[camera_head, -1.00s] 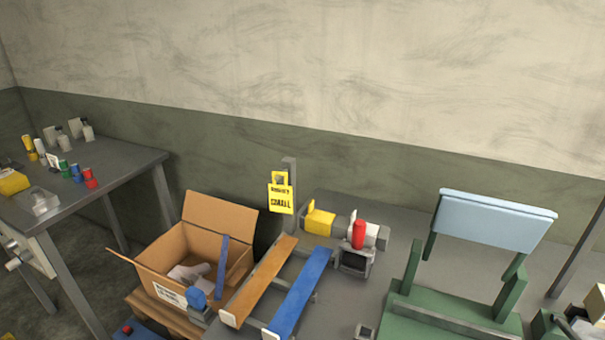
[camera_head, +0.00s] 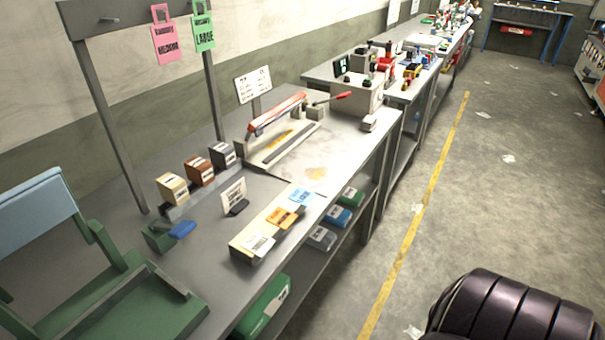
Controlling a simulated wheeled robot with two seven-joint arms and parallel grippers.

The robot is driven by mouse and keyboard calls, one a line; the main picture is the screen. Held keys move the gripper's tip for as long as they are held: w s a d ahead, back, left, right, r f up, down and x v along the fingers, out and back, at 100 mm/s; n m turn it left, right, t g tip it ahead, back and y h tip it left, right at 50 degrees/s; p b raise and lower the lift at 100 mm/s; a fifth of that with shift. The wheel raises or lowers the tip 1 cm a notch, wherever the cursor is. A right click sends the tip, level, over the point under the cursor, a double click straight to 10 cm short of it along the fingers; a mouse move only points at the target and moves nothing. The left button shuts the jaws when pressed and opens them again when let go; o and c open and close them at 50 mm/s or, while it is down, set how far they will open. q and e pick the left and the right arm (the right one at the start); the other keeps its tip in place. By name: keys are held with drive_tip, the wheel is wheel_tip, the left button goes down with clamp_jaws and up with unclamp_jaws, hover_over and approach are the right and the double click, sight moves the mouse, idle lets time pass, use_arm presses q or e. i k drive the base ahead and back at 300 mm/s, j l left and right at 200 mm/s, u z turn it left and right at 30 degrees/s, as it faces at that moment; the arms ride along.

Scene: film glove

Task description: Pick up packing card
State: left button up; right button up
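Several cards are in view, and their print is too small to tell which is the packing card. A small white printed card (camera_head: 233,197) stands upright on the bench, by a small dark block. A larger white card (camera_head: 253,85) with rows of marks stands on a post behind the red-armed sealer. A pink MEDIUM tag (camera_head: 165,42) and a green LARGE tag (camera_head: 203,33) hang from a grey rail. Neither of my grippers is in view.
A long yellow box (camera_head: 268,225) with labelled packets lies at the bench's front edge. Three small boxes (camera_head: 200,171) stand in a row behind. A green stand with a pale blue pad (camera_head: 37,220) is at left. The floor at right is mostly clear.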

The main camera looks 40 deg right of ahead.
sight(233, 199)
drive_tip(key=z, duration=0.85)
drive_tip(key=i+l+u, duration=0.15)
drive_tip(key=l+u, duration=0.2)
drive_tip(key=i+l+u, duration=0.1)
drive_tip(key=l+u, duration=0.25)
drive_tip(key=l, duration=0.1)
